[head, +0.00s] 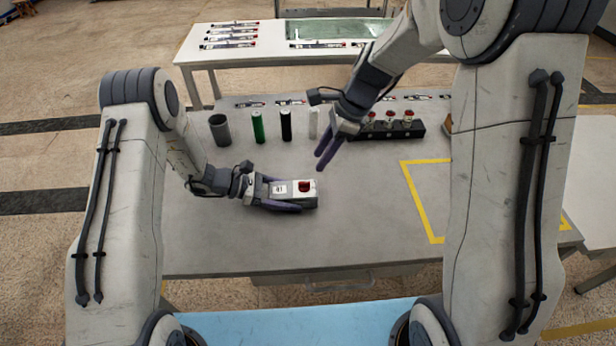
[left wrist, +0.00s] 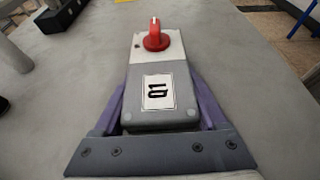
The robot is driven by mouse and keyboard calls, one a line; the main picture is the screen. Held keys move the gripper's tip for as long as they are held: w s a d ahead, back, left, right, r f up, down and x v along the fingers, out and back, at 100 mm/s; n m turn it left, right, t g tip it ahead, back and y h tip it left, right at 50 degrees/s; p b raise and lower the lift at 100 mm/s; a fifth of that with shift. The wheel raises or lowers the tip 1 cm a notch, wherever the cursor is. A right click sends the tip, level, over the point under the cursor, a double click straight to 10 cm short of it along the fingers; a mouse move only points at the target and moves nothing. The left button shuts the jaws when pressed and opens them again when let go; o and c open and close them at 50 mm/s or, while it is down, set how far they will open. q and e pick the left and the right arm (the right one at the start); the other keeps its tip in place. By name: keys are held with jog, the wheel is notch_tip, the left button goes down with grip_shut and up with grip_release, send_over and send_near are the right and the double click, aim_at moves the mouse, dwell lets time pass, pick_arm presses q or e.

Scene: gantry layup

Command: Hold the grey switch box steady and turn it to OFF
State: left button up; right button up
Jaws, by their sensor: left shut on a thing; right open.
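The grey switch box (head: 309,200) lies on the grey table with a pale top, a label and a red rotary knob (head: 305,186). My left gripper (head: 284,196) is shut on the box, its purple fingers along both sides. In the left wrist view, the box (left wrist: 160,118) sits between the fingers, with the label nearer and the red knob (left wrist: 156,40) at the far end. The knob's white mark points away from my left gripper; no ON or OFF wording is readable. My right gripper (head: 325,153) is open and empty, above and behind the knob, apart from it.
Behind the box stand a grey cup (head: 220,130), a green cylinder (head: 258,127), a black one (head: 286,125) and a white one (head: 313,123). A black rack (head: 400,130) with red-topped items is at the back right. Yellow tape (head: 416,200) marks free table at right.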

aim_at(305, 183)
jog(key=x, duration=0.8)
jog(key=shift+a+f, duration=0.1)
jog(key=shift+f, duration=0.1)
grip_shut()
